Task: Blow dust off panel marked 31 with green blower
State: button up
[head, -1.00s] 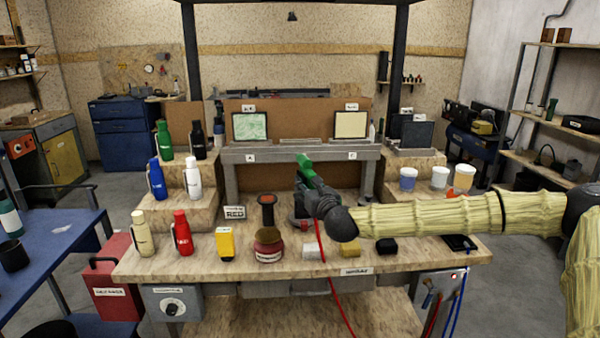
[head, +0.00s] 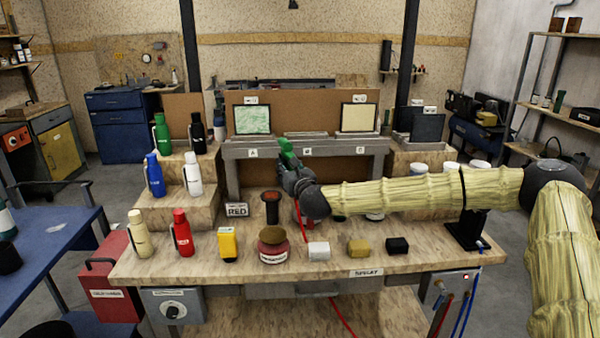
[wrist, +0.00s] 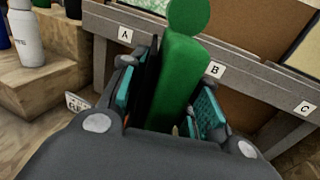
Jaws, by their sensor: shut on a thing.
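My gripper (head: 290,168) is shut on the green blower (head: 287,150), in front of the raised grey shelf. In the wrist view the blower (wrist: 178,85) stands between the teal finger pads, its round end up near label B. A red hose (head: 303,220) runs down from my gripper. Two framed panels stand at the back of the shelf: a left one (head: 252,119) with green and white streaks and a right plain cream one (head: 357,118). Both carry small tags whose numbers are too small to read, so I cannot tell which is 31. The blower is apart from both.
The shelf (head: 237,151) bears labels A, B and C. Bottles stand on the left steps, such as a white one (head: 192,176). A red jar (head: 273,245) and small blocks line the bench front. My arm partly hides cups on the right. A dark panel (head: 428,128) stands right.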

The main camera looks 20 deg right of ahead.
jog(key=w+a+b, duration=0.2)
jog(key=a, duration=0.5)
jog(key=w+a+b, duration=0.2)
jog(key=a+b, duration=0.1)
jog(key=a, duration=0.5)
jog(key=shift+w+a, duration=0.25)
jog(key=shift+o, duration=0.5)
grip_shut()
jog(key=shift+d, duration=0.1)
jog(key=s+d+b, duration=0.2)
jog(key=d, duration=0.7)
jog(key=s+d+b, duration=0.3)
jog(key=d, duration=0.7)
jog(key=shift+s, duration=0.3)
jog(key=shift+r, duration=0.15)
